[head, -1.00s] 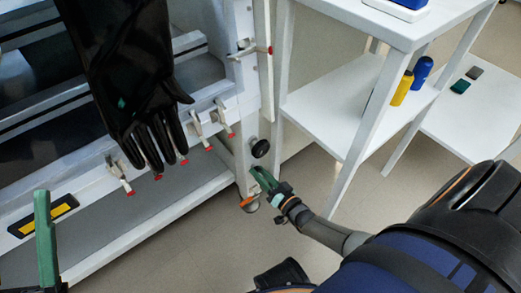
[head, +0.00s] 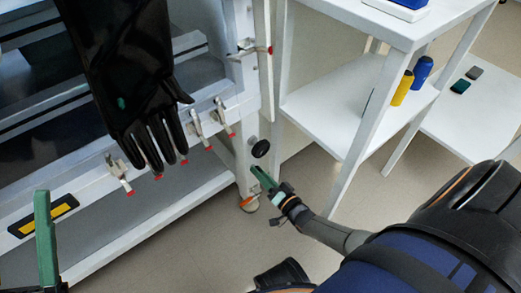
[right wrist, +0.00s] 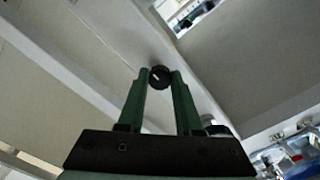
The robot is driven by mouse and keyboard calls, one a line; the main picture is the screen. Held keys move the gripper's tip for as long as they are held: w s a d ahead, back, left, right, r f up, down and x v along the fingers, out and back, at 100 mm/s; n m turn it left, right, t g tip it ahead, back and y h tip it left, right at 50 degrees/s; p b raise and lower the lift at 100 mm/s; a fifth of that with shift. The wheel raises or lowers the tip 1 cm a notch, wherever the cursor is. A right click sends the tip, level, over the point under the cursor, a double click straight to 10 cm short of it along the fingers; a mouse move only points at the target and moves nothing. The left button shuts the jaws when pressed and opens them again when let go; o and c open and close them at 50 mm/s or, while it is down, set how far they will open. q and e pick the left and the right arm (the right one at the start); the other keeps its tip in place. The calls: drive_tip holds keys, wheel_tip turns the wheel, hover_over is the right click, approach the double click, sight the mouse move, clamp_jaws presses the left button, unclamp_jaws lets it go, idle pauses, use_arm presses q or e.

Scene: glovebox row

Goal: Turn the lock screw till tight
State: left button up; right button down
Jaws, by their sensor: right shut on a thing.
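A small round black knob with a pale mark, which looks like the lock screw (right wrist: 159,77), sits between the fingertips of my right gripper (right wrist: 159,80) in the right wrist view. The gripper is shut on it. In the head view my right gripper (head: 257,172) reaches the white corner post, and its green fingers hide the screw. A larger black knob (head: 260,148) on the post is just above the fingertips, apart from them. My left gripper (head: 46,238) shows at the left edge as one upright green finger; its opening cannot be told.
An orange-tipped handle (head: 249,200) is just below the right fingers. A black glove (head: 130,80) hangs over the glovebox front, near several red-tipped clamps. A white shelf (head: 330,100) with yellow and blue bottles stands to the right. The floor between is bare.

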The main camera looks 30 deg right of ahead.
drive_tip(key=c, duration=0.6)
unclamp_jaws()
drive_tip(key=shift+s+d+p, duration=0.15)
drive_tip(key=shift+s+p, duration=0.4)
drive_tip(key=shift+s, duration=1.5)
drive_tip(key=shift+s+d+p, duration=0.2)
drive_tip(key=shift+s+p, duration=0.3)
drive_tip(key=shift+s, duration=1.6)
drive_tip(key=shift+s+d+p, duration=0.15)
drive_tip(key=shift+s+p, duration=0.4)
drive_tip(key=shift+s, duration=1.5)
